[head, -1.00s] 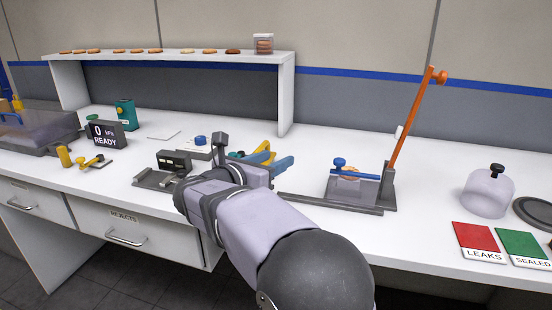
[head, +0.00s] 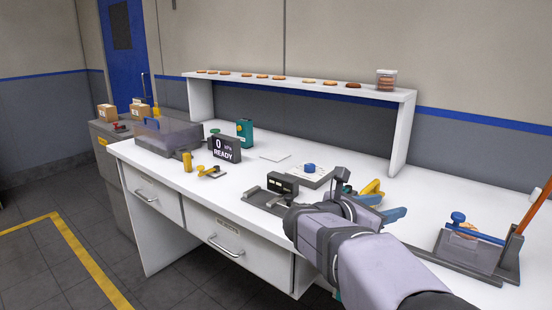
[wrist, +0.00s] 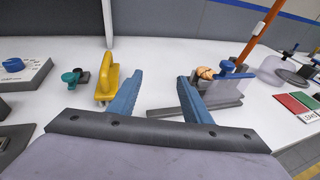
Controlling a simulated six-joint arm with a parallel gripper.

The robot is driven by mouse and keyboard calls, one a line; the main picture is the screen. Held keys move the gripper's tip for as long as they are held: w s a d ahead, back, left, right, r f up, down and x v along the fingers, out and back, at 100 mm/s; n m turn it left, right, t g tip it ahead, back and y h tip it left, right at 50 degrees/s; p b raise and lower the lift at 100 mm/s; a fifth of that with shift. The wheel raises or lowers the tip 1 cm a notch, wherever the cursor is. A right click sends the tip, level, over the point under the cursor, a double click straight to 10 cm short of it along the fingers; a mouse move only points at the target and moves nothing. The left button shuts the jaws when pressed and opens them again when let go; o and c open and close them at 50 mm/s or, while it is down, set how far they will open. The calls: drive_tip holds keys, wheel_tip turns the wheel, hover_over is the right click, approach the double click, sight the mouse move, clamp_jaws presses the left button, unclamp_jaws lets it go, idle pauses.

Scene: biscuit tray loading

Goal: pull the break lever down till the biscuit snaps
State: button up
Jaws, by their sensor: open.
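The orange break lever (head: 530,208) rises at the right edge of the head view, its top cut off; in the wrist view its shaft (wrist: 262,35) is upright and leaning right. It stands on the grey snapping fixture (head: 480,262), which has a clear guard and a blue knob and bar. A biscuit (wrist: 205,73) sits in the fixture beside the blue bar, partly hidden. My gripper (wrist: 160,80), with blue fingers, is open and empty, left of the fixture and apart from the lever. It also shows in the head view (head: 387,204).
A grey block with a blue knob (head: 308,172), a READY display (head: 226,149) and a shelf of biscuits (head: 230,80) stand further left. Red and green cards (wrist: 293,103) lie beyond the fixture.

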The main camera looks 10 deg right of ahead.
drive_tip(key=s+a+f+m+g+y, duration=0.1)
drive_tip(key=m, duration=0.1)
drive_tip(key=s+a+f+m+g+y+p, duration=0.1)
drive_tip(key=s+a+m+y, duration=0.1)
drive_tip(key=s+a+f+m+y+p, duration=0.1)
drive_tip(key=s+a+f+m, duration=0.1)
drive_tip(key=shift+f+m+g, duration=0.1)
drive_tip(key=shift+m+g, duration=0.2)
drive_tip(key=shift+g, duration=0.1)
drive_tip(key=s+a+f+m+g+y+p, duration=0.1)
drive_tip(key=s+a+f+m+y, duration=0.45)
drive_tip(key=a, duration=0.25)
drive_tip(key=s+a+f+m+g+y+b, duration=0.2)
drive_tip(key=s+f+m, duration=0.5)
drive_tip(key=f, duration=0.4)
drive_tip(key=s+a+f+m+g+y+b, duration=0.15)
drive_tip(key=s+f+m, duration=0.35)
drive_tip(key=s+f, duration=0.5)
wheel_tip(320, 180, up, 39)
drive_tip(key=w+p, duration=0.1)
drive_tip(key=p, duration=3.8)
drive_tip(key=shift+w+a+n+y, duration=0.2)
drive_tip(key=shift+w+n+y, duration=0.1)
drive_tip(key=shift+w+n, duration=0.05)
drive_tip(key=shift+c, duration=0.4)
drive_tip(key=shift+f, duration=0.1)
